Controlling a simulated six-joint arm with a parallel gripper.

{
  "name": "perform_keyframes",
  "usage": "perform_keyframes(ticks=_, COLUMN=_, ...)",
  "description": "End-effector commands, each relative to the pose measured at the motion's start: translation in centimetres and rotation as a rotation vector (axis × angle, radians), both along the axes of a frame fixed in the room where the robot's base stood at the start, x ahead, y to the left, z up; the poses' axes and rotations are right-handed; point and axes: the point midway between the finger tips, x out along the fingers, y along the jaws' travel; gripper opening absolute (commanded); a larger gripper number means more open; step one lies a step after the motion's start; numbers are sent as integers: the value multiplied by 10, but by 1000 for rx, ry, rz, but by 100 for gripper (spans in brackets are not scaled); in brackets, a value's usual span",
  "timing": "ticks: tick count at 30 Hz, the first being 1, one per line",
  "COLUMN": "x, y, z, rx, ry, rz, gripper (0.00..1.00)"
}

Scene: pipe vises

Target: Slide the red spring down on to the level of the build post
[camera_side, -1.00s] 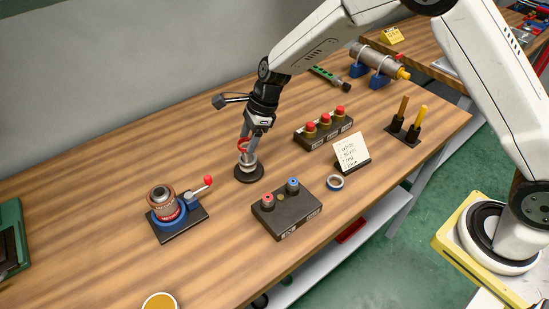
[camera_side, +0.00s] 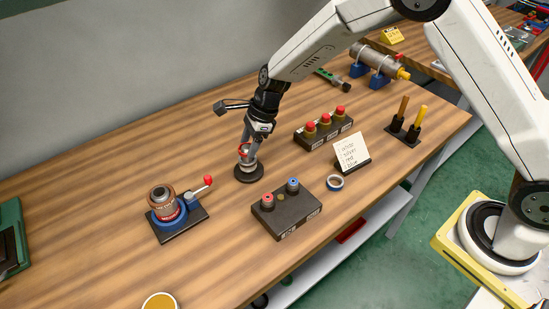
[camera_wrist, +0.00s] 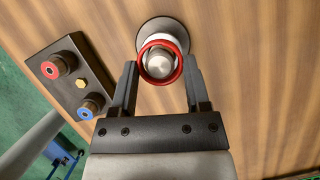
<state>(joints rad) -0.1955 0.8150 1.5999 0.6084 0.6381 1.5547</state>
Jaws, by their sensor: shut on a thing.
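My gripper (camera_side: 246,150) is shut on the red spring (camera_wrist: 181,72), with one finger on each side of it in the wrist view. The red spring also shows as a small red ring between the fingers in the side view (camera_side: 242,152). It is around the silver top of the build post (camera_wrist: 158,66). The post stands on a round dark base (camera_side: 249,176). A pale ring (camera_wrist: 150,41) shows below the red spring on the post. The exact gap between the red spring and what is below it cannot be told.
A dark block (camera_side: 288,211) with a red-topped and a blue-topped peg stands near the post. A vise with a red-knobbed lever (camera_side: 178,218) is at left. A block with several red knobs (camera_side: 323,128) and a note card (camera_side: 351,152) are to the right.

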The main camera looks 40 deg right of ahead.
Motion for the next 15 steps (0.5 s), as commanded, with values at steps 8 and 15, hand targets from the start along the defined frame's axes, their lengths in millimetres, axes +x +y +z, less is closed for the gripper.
perform_keyframes(ticks=8, x=0, y=0, z=-5, rx=0, ry=-1, rz=0, gripper=5)
perform_keyframes(ticks=15, x=0, y=0, z=-9, rx=0, ry=-1, rz=1, gripper=5)
